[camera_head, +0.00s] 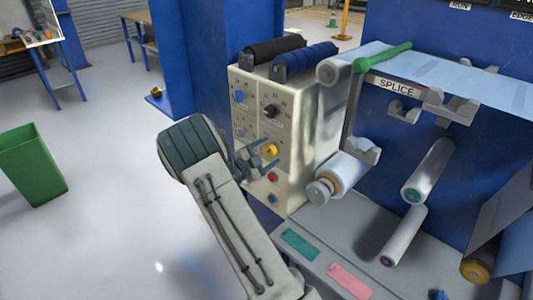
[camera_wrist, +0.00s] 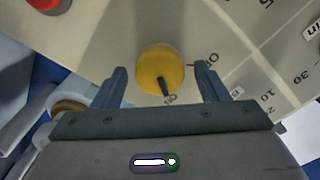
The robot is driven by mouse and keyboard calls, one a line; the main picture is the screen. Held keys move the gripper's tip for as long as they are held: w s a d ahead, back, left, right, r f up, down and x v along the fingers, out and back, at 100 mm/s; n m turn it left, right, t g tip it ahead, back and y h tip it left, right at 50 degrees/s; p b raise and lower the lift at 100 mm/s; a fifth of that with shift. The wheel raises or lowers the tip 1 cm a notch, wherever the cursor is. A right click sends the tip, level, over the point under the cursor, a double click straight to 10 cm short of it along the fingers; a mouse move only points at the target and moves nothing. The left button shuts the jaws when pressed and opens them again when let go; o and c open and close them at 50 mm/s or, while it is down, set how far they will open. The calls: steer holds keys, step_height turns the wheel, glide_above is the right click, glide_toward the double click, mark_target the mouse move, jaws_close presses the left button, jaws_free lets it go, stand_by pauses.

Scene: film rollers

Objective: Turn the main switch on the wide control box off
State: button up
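The cream control box (camera_head: 305,130) stands beside the blue machine frame, with knobs and buttons on its front. A yellow round knob (camera_head: 271,150) with a dark pointer sits on that front; it also shows in the wrist view (camera_wrist: 160,68). In the wrist view its pointer points down the picture, to small lettering partly hidden, and another mark is at its right. My gripper (camera_wrist: 161,80) is open, with one finger on each side of the knob and visible gaps between. In the head view my gripper (camera_head: 262,157) is close in front of the box.
A red button (camera_head: 272,177) and a blue one (camera_head: 272,198) are below the yellow knob. A black dial (camera_head: 271,111) and a blue knob (camera_head: 239,96) are above. Black and blue rolls lie on top. A white roller (camera_head: 345,172) is close at the right.

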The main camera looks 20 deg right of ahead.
steer(key=c, duration=0.9)
steer(key=shift+o, duration=0.2)
steer(key=shift+n, duration=0.4)
steer(key=n, duration=0.2)
steer(key=shift+n+p, duration=0.3)
steer(key=shift+n, duration=0.1)
steer(key=n+p, duration=0.1)
steer(key=n, duration=0.2)
steer(key=shift+r+n, duration=0.1)
steer(key=shift+n, duration=0.3)
steer(key=n+p, duration=0.1)
steer(key=n, duration=0.2)
steer(key=shift+w, duration=0.1)
steer(key=shift+n+p, duration=0.65)
steer(key=shift+n, duration=1.05)
